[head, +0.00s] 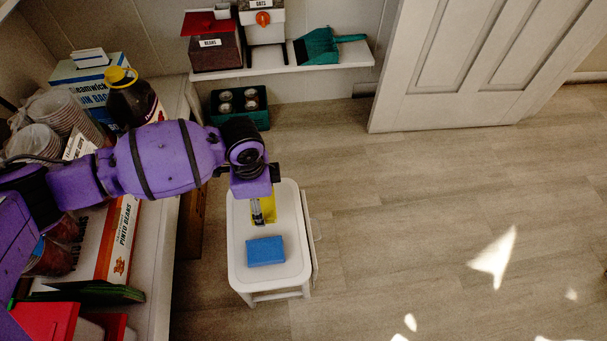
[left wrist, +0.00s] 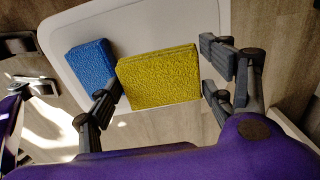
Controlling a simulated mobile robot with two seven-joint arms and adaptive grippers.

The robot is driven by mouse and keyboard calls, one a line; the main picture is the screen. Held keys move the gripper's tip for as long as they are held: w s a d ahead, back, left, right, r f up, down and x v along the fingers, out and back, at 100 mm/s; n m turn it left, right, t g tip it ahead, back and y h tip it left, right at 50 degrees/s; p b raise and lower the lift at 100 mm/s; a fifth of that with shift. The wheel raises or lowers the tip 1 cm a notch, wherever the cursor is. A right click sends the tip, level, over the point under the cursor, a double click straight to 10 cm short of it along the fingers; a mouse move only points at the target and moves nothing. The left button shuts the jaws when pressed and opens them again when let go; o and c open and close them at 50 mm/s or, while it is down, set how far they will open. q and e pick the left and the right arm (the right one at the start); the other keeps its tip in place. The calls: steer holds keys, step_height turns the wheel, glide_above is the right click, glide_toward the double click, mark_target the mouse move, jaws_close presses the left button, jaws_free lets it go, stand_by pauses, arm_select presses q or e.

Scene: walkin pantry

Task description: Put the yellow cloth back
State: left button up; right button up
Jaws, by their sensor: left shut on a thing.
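The yellow cloth (left wrist: 158,77) is a flat, rough-textured block in the left wrist view. In the head view its yellow surface (head: 269,206) is partly hidden by my left gripper (head: 258,209). My left gripper (left wrist: 160,97) is shut on the cloth, one finger at each side, over the white stool top (head: 240,262). Whether the cloth touches the top I cannot tell. A blue cloth or sponge (head: 265,251) lies on the top close by; it also shows in the left wrist view (left wrist: 92,65). Dark, cropped parts at that view's left edge may be my right gripper; its state is unclear.
Left of the stool, a shelf carries a pinto beans box (head: 118,238), a yellow-capped jug (head: 130,98) and plastic cups (head: 62,112). A low back shelf (head: 345,59) holds bins and a teal dustpan (head: 317,46). A green crate (head: 239,107) sits beneath. Floor at right is clear.

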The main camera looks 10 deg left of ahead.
arm_select(q)
steer(key=shift+w+a+f+b, duration=0.2)
steer(key=shift+w+f+b, duration=0.15)
steer(key=shift+w+f, duration=0.4)
step_height(320, 180, down, 4)
steer(key=shift+a+r+b, duration=0.1)
steer(key=shift+r+b, duration=0.05)
steer(key=shift+b, duration=0.7)
steer(key=o, duration=0.9)
steer(key=shift+o, duration=1)
